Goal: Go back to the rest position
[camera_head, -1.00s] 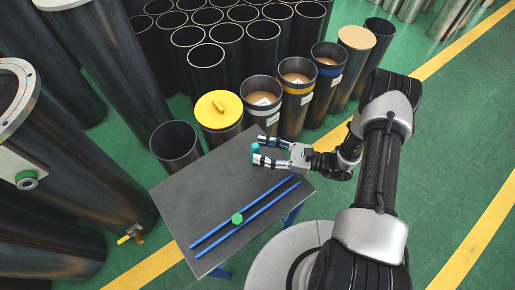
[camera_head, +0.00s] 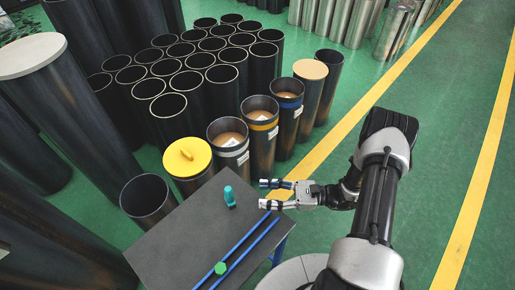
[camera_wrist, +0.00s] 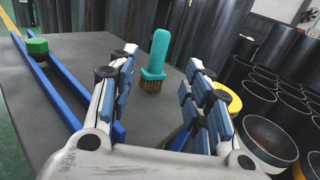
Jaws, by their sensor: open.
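My gripper (camera_head: 268,194) is open and empty just past the right edge of the dark grey table (camera_head: 165,250). Its two fingers also show in the wrist view (camera_wrist: 158,92), spread apart. A teal-handled brush (camera_head: 229,197) stands upright on the table, to the left of my fingertips and apart from them. In the wrist view the brush (camera_wrist: 155,58) shows bristles at its lower end, on the table top, beyond the fingers.
Two blue rails (camera_head: 246,246) lie on the table with a green hexagonal piece (camera_head: 221,268) on them. Cylinders stand close behind the table, one with a yellow lid (camera_head: 187,157). Green floor (camera_head: 440,130) is free at the right.

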